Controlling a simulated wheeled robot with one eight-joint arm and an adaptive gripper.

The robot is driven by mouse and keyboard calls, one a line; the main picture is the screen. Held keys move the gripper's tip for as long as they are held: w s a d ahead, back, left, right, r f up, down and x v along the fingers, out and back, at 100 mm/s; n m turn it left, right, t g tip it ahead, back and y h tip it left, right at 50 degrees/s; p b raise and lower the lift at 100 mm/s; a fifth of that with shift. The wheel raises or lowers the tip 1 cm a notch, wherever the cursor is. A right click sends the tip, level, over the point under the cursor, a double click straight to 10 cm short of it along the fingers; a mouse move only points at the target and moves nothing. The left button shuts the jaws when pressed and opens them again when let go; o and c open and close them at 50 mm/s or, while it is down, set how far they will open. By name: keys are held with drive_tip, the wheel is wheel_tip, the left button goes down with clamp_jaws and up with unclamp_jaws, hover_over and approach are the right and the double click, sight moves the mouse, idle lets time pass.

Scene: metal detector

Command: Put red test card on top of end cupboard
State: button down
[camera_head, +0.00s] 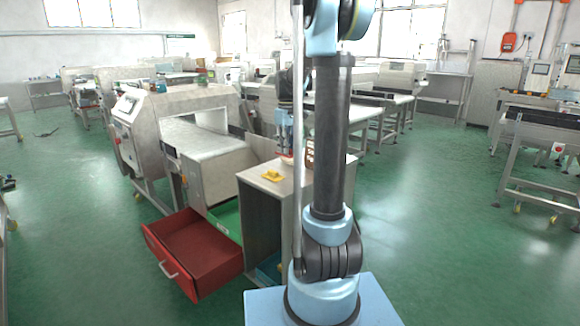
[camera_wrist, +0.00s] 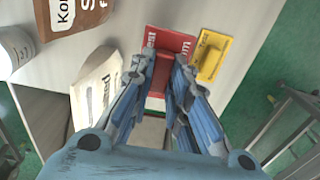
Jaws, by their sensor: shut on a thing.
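The red test card (camera_wrist: 172,42) lies between the fingertips of my gripper (camera_wrist: 160,68) in the wrist view. The gripper is shut on it. The card is right over the pale top of the end cupboard (camera_wrist: 225,15); I cannot tell whether it touches the surface. In the head view the cupboard (camera_head: 252,174) stands left of my arm, and my gripper (camera_head: 287,152) is low over its top, partly hidden by the arm. The red card is hard to make out there.
A yellow card (camera_wrist: 211,55) lies just right of the red one, also seen in the head view (camera_head: 272,176). A brown package (camera_wrist: 70,15), a pale bag (camera_wrist: 97,92) and a white tub (camera_wrist: 14,45) are at left. A red drawer (camera_head: 195,250) stands open beside the cupboard.

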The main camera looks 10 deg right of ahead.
sight(287, 171)
drive_tip(key=shift+f, duration=3.6)
drive_tip(key=c, duration=1.5)
unclamp_jaws()
drive_tip(key=shift+f, duration=0.1)
drive_tip(key=shift+c, duration=0.2)
